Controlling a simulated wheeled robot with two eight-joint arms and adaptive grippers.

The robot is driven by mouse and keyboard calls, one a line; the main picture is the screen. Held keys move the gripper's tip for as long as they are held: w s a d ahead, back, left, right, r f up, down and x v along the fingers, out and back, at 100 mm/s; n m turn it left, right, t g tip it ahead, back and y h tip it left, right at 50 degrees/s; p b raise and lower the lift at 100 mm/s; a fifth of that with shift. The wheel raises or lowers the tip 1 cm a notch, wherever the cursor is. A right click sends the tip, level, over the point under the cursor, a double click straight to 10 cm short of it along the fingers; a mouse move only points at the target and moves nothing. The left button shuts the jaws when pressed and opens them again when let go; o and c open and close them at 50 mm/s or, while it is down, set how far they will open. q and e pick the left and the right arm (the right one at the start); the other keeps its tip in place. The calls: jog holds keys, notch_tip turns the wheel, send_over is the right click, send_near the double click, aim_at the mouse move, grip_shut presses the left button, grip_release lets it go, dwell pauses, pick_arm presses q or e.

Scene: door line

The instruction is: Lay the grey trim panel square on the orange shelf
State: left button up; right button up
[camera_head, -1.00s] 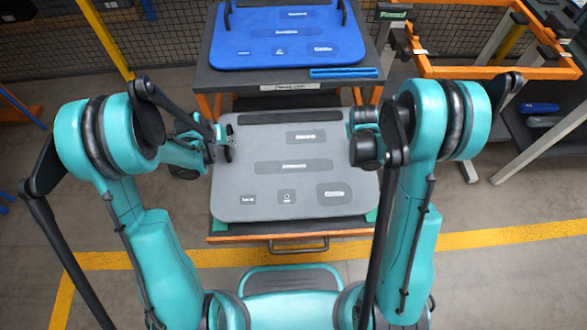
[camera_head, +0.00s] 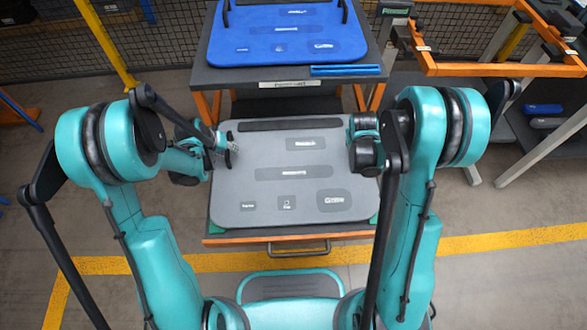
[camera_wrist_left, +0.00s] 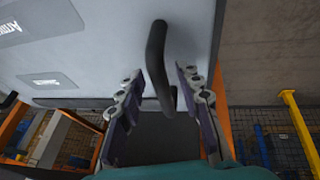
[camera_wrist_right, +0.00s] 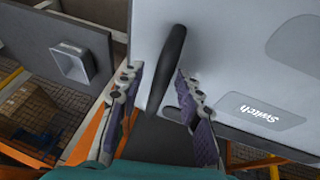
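The grey trim panel (camera_head: 285,185) lies flat-looking over the orange shelf, whose orange front edge (camera_head: 270,239) shows below it in the head view. The panel hides most of the shelf; I cannot tell whether it rests fully on it. My left gripper (camera_head: 230,149) is at the panel's left side. In the left wrist view its fingers (camera_wrist_left: 158,85) are open, one each side of a black handle (camera_wrist_left: 157,60), with gaps. My right gripper (camera_wrist_right: 155,85) is likewise open around another black handle (camera_wrist_right: 172,60); my right arm mostly hides it in the head view.
A dark table (camera_head: 240,83) behind holds a blue panel (camera_head: 285,35) and a blue bar (camera_head: 345,70). An orange frame (camera_head: 480,71) stands at the back right. A yellow line (camera_head: 500,238) crosses the floor. A mesh fence is behind.

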jog(key=shift+r, duration=0.15)
pick_arm(q)
jog(key=v, duration=1.2)
pick_arm(e)
jog(key=v, duration=1.1)
jog(key=shift+s+r, duration=0.15)
jog(key=shift+r, duration=0.2)
